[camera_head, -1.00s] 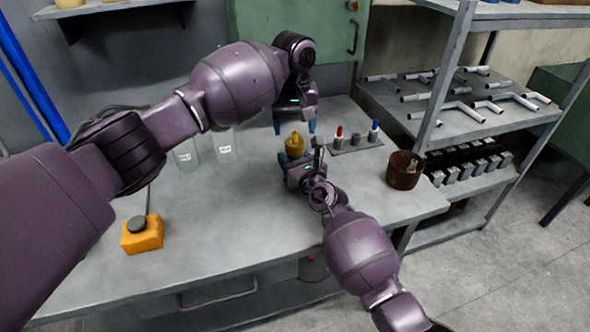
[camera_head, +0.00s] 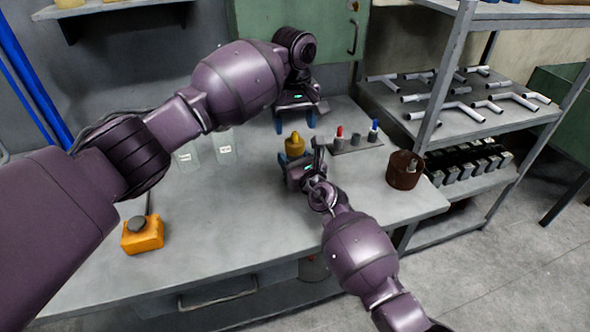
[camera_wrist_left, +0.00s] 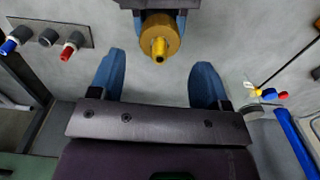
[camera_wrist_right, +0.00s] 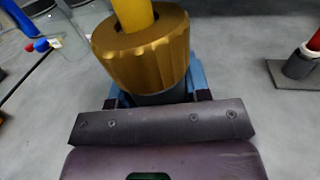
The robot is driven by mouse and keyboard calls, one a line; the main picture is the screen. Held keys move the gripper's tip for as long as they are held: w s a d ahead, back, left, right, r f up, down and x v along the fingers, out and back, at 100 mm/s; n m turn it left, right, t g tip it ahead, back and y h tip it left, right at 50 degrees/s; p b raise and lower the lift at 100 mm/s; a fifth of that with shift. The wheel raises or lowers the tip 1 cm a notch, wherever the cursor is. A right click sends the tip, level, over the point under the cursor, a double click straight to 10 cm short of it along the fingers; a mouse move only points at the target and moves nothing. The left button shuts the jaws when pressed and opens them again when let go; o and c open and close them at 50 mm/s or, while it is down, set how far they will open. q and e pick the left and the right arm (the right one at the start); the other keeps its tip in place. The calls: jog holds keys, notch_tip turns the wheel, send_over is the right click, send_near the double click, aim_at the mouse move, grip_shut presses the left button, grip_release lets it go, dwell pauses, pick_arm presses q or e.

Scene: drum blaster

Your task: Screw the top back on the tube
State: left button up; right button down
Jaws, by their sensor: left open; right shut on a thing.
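A brass, ribbed piece with a yellow tip (camera_head: 295,144) stands upright at the middle of the bench; I take it as the tube with its top. In the right wrist view the ribbed brass part (camera_wrist_right: 145,55) sits on a dark grey body between the blue fingers. My right gripper (camera_head: 298,162) is shut on that body, largely hidden below the brass. My left gripper (camera_head: 295,123) is open and empty behind the piece. In the left wrist view the brass piece (camera_wrist_left: 160,38) shows ahead of the spread blue fingers, not between them.
A flat holder (camera_head: 358,146) with red-tipped, grey and blue-tipped pieces lies right of the brass piece. A brown cup (camera_head: 404,170) stands near the right edge. Labelled clear containers (camera_head: 225,149) stand left, an orange button box (camera_head: 142,235) front left. The front middle bench is clear.

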aim_at(294, 132)
pick_arm(q)
jog(key=shift+f, duration=2.85)
jog(key=c, duration=0.9)
jog(key=shift+m, duration=1.7)
jog(key=o, duration=1)
jog(key=shift+r, duration=0.1)
jog(key=shift+r, duration=2.15)
